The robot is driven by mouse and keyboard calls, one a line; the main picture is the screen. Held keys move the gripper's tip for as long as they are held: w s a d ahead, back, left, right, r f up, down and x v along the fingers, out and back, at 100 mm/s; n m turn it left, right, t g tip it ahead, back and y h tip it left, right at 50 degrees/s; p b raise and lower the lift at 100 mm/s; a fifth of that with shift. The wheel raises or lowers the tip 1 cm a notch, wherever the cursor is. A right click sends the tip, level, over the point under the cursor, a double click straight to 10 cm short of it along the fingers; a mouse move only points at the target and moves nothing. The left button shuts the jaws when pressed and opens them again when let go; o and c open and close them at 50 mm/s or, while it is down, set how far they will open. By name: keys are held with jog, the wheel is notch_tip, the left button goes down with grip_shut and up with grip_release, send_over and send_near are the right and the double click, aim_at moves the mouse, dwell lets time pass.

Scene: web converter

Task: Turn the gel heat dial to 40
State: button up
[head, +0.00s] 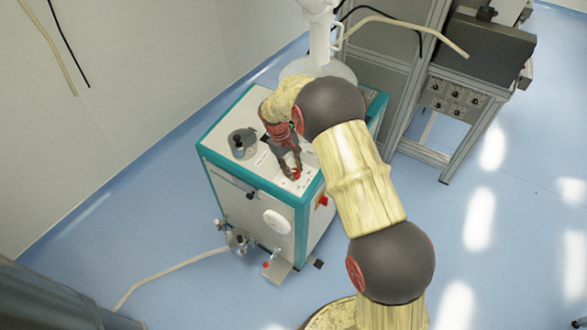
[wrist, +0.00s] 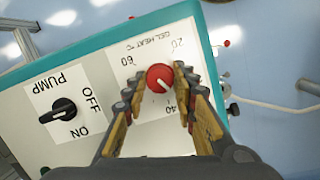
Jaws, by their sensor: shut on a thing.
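The gel heat dial (wrist: 160,78) is a round red knob on a white label plate, seen upside down in the wrist view. The label has 20 at upper right, 60 at upper left and 40 below the knob, slightly right. The white pointer line on the knob slants down and right, roughly toward the 40. My gripper (wrist: 157,82) is shut on the dial, one finger on each side of it. In the head view my gripper (head: 291,165) reaches down to the machine's top near its front corner, and the small red dial (head: 296,174) shows between the fingers.
A black pump knob (wrist: 64,112) with OFF and ON marks sits left of the dial. The white and teal machine (head: 240,185) has a grey round fitting (head: 242,143) on top. A metal frame bench (head: 450,110) stands at right. Blue floor (head: 500,260) is clear there.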

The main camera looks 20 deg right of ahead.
jog(key=m+y, duration=0.1)
jog(key=m, duration=0.4)
jog(key=shift+d+m+p, duration=0.1)
jog(key=shift+m+p, duration=0.2)
jog(key=shift+p, duration=0.05)
dwell(0.4)
jog(key=o, duration=1.2)
jog(key=shift+c, duration=0.2)
notch_tip(320, 180, up, 12)
jog(key=w+a, duration=0.1)
jog(key=shift+w+a, duration=0.15)
jog(key=shift+w, duration=0.1)
jog(key=shift+f, duration=0.1)
